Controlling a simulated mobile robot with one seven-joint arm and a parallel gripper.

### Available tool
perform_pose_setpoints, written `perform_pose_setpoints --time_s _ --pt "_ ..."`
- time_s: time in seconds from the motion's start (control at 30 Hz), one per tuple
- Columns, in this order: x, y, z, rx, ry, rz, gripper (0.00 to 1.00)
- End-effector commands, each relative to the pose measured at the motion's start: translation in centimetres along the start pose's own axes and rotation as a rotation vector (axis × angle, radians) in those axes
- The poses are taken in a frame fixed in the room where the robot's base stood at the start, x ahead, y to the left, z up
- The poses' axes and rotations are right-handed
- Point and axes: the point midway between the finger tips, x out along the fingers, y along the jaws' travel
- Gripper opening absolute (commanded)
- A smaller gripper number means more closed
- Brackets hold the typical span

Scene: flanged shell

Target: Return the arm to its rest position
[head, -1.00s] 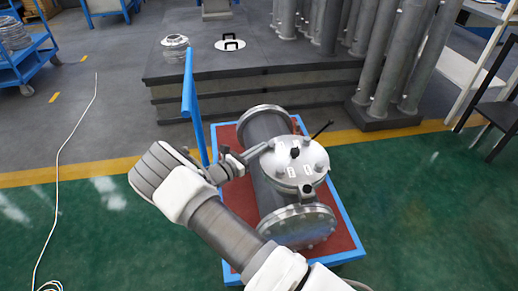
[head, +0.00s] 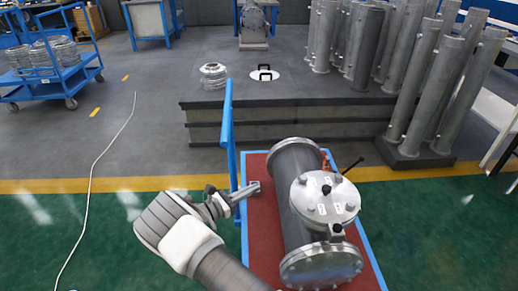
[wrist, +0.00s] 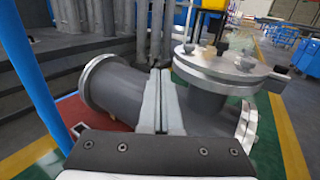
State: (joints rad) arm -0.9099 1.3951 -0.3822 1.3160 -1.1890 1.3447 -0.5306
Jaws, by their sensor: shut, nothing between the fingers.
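My gripper (head: 254,187) is shut and empty, to the left of the flanged shell (head: 291,205) and apart from it in the head view. In the wrist view the shut fingers (wrist: 157,100) stand upright in the middle, in front of the shell (wrist: 118,88). The shell is a grey cylinder lying on a red-topped, blue-framed cart. Its round bolted cover (head: 325,198) sits on the upward branch, with a dark handle sticking out. The cover also shows in the wrist view (wrist: 232,66).
The cart's blue upright bar (head: 229,140) stands close beside my arm. A dark platform (head: 300,110) lies behind, with a ring-like part and a white plate on it. Grey pipes (head: 425,95) stand at right. A white cable (head: 95,180) lies on open floor at left.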

Motion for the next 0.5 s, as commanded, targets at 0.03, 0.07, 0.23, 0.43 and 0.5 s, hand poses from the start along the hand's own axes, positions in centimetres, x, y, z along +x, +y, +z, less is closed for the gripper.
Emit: perform_pose_setpoints --time_s 0.03,0.07,0.23,0.43,0.5 --pt "0.0 0.0 0.0 0.0 0.0 0.0 0.0" --pt "0.0 0.0 0.0 0.001 0.001 -0.001 0.0" --pt "0.9 -0.6 1.4 0.04 0.038 -0.048 0.0" --pt "3.1 -3.0 4.9 0.166 0.158 -0.19 0.0" --pt "3.8 -4.1 6.1 0.217 0.201 -0.243 0.0"
